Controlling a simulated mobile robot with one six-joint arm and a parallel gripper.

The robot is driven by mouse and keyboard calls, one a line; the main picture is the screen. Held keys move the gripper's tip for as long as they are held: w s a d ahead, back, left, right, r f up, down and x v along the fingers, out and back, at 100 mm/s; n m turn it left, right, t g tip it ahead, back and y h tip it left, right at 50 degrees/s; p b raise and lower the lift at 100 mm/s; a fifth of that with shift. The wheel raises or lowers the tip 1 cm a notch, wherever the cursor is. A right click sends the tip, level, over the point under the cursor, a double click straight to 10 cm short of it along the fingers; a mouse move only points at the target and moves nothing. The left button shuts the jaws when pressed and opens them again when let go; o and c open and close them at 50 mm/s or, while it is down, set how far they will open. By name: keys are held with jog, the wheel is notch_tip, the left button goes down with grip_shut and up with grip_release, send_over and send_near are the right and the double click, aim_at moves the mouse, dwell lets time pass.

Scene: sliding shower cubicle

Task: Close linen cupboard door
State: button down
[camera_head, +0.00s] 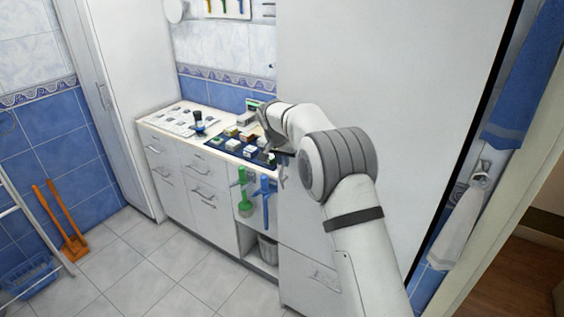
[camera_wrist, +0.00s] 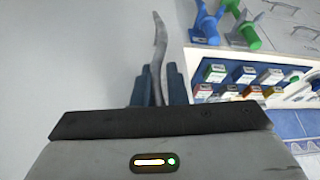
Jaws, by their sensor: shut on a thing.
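The linen cupboard door appears to be the tall, plain white panel (camera_head: 390,85) filling the right of the head view. It is also the pale surface on the left of the wrist view (camera_wrist: 70,60). Its curved grey metal handle (camera_wrist: 160,45) stands between my dark fingers. My gripper (camera_wrist: 158,85) is shut on this handle. In the head view my gripper (camera_head: 279,158) is at the panel's left edge, partly hidden by my wrist. I cannot tell how far the door stands open.
A white counter (camera_head: 150,121) with drawers and a dark tray (camera_head: 225,146) of small boxes is left of the panel. Green (camera_head: 243,195) and blue (camera_head: 265,200) tools hang below the counter. Towels (camera_head: 525,80) hang at right. The tiled floor (camera_head: 130,260) is open at front left.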

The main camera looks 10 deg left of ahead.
jog(key=c, duration=1.8)
grip_release()
jog(key=shift+s+a+r, duration=0.1)
jog(key=shift+s, duration=0.05)
jog(key=shift+c, duration=0.2)
jog(key=o, duration=0.4)
jog(key=shift+s+a, duration=0.15)
jog(key=shift+c, duration=0.2)
jog(key=b+v, duration=0.1)
jog(key=v, duration=0.6)
jog(key=shift+s+r+b, duration=0.2)
jog(key=shift+r+b, duration=0.1)
jog(key=shift+a, duration=0.1)
